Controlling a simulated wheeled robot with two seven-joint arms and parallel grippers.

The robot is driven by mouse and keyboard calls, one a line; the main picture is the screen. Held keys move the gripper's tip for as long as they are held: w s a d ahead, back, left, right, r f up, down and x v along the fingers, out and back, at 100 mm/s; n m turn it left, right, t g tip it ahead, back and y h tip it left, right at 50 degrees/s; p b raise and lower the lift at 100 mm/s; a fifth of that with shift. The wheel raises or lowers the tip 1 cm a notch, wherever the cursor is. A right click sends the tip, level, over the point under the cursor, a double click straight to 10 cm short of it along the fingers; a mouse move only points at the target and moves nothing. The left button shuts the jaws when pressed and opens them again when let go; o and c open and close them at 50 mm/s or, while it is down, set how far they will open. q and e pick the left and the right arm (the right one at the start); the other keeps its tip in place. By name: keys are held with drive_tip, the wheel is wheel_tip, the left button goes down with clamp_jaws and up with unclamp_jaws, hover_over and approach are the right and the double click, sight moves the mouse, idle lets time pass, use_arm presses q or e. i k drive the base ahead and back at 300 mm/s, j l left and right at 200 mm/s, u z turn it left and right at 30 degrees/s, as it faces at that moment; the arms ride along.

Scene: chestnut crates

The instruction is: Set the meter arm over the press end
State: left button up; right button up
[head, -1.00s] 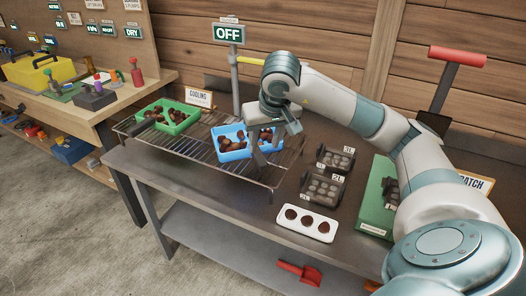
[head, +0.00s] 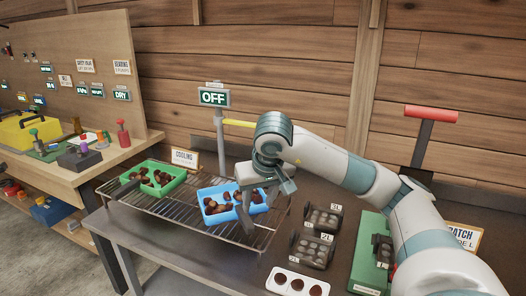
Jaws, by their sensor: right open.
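A grey post (head: 220,140) stands at the back of the table with a lit OFF sign (head: 214,97). A thin yellow arm (head: 238,123) sticks out from the post to the right, and its far end is hidden behind my right arm. The press, green with a red-topped lever (head: 432,113), stands at the right, partly hidden by my right arm. My right gripper (head: 259,207) is open, pointing down at the right end of the blue crate (head: 218,224) of chestnuts, in front of and below the yellow arm. I cannot tell whether it touches the crate. My left gripper is not in view.
A green crate (head: 132,189) of chestnuts shares the wire rack (head: 165,208) with the blue crate. Dark trays (head: 310,249) and a white plate (head: 293,287) with three round pits lie right of the rack. A COOLING sign (head: 184,159) stands behind the rack.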

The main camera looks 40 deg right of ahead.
sight(238, 123)
drive_tip(key=z, duration=1.35)
